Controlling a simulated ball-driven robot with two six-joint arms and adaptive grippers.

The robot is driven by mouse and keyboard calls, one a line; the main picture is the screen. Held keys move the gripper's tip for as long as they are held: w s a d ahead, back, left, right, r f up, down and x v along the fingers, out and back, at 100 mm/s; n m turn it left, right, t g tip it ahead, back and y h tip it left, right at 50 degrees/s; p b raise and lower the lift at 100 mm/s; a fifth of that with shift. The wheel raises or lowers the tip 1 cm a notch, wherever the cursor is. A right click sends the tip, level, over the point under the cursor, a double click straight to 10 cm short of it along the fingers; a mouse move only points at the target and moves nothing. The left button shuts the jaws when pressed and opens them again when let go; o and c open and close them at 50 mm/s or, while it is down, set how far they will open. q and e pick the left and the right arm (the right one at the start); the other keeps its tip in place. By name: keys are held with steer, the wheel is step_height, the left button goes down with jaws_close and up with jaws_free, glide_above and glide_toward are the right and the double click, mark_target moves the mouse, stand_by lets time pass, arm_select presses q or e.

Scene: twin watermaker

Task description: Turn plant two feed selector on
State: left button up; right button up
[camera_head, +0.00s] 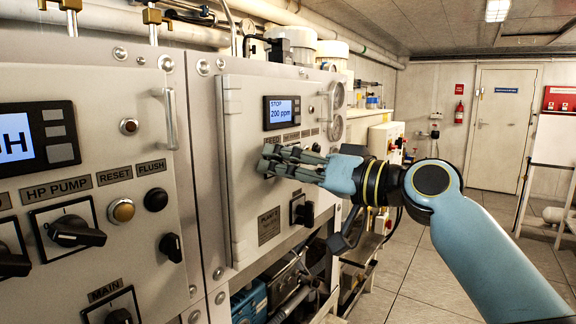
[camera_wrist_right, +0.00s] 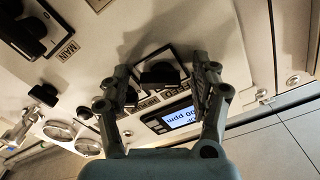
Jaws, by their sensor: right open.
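The plant two panel (camera_head: 240,190) is pale, with a lit screen (camera_head: 281,112) reading "STOP 200 ppm". Below the screen is a row of small labels, the left one seeming to read FEED. My right gripper (camera_head: 268,161) is at this panel, just under the labels, its fingers pointing left and hiding the selector there. In the right wrist view a black rotary selector knob (camera_wrist_right: 160,73) on a square plate lies between my open right fingers (camera_wrist_right: 162,82). I see no clear contact with it. The upside-down screen (camera_wrist_right: 180,117) is nearby. My left gripper is out of view.
Another black selector (camera_head: 302,209) is lower on the plant two panel. The left panel carries an HP PUMP selector (camera_head: 74,226), a FLUSH button (camera_head: 156,199) and a MAIN selector (camera_head: 116,313). A vertical handle (camera_head: 170,118) sticks out there. Open floor (camera_head: 405,275) lies to the right.

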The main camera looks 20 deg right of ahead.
steer(key=shift+c, duration=0.8)
steer(key=c, duration=1)
arm_select(q)
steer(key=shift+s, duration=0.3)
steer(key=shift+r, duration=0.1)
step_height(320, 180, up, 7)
steer(key=p, duration=0.7)
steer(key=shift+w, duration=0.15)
arm_select(e)
steer(key=m, duration=1.2)
steer(key=shift+s+a+r, duration=0.15)
